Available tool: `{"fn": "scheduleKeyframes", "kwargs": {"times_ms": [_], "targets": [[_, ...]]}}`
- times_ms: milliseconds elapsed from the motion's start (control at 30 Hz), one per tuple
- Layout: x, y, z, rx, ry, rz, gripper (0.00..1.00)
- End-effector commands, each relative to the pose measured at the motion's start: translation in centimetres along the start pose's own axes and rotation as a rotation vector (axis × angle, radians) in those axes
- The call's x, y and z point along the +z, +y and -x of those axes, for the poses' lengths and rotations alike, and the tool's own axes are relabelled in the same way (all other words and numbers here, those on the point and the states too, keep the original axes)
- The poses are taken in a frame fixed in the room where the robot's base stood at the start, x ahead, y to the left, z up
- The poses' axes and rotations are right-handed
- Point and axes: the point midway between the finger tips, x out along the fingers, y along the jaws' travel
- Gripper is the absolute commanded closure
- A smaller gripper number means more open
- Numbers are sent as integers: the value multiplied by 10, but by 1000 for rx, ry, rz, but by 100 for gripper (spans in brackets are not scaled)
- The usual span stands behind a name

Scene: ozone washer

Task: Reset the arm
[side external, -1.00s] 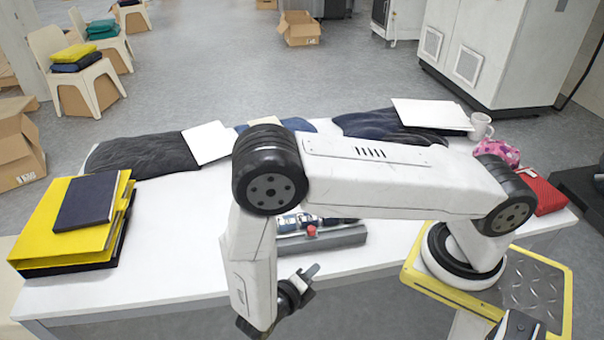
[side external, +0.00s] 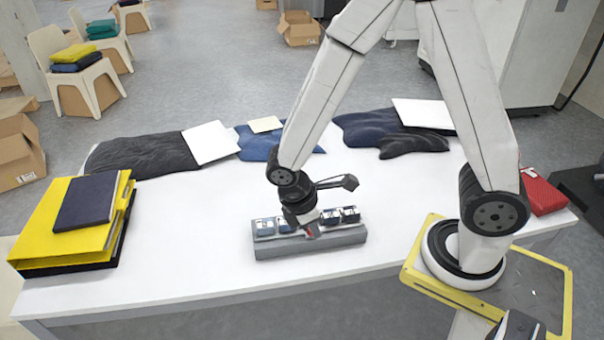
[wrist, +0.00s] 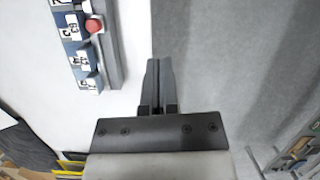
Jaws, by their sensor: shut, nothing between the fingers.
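My gripper (side external: 307,220) points down over the grey rack (side external: 310,245) in the middle of the white table, partly covering it in the side view. In the wrist view my gripper's two dark fingers (wrist: 158,70) are together with nothing between them. The rack (wrist: 111,45) lies to the left of the fingers there, apart from them in the picture. It bears several blue blocks with white number labels (wrist: 78,50) and a red round knob (wrist: 93,26). From these views I cannot tell how high the fingertips are above the table.
Dark folded clothes (side external: 140,155) and white sheets (side external: 210,142) lie along the back. A red case (side external: 542,192) is at the right.

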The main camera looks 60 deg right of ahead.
Motion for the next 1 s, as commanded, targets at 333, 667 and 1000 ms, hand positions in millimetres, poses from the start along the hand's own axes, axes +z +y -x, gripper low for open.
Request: {"fn": "scheduleKeyframes", "kwargs": {"times_ms": [333,667,1000], "targets": [[25,22,40,1,344,-607,100],[42,34,59,-8,516,-914,100],[42,34,60,-10,523,-928,100]]}}
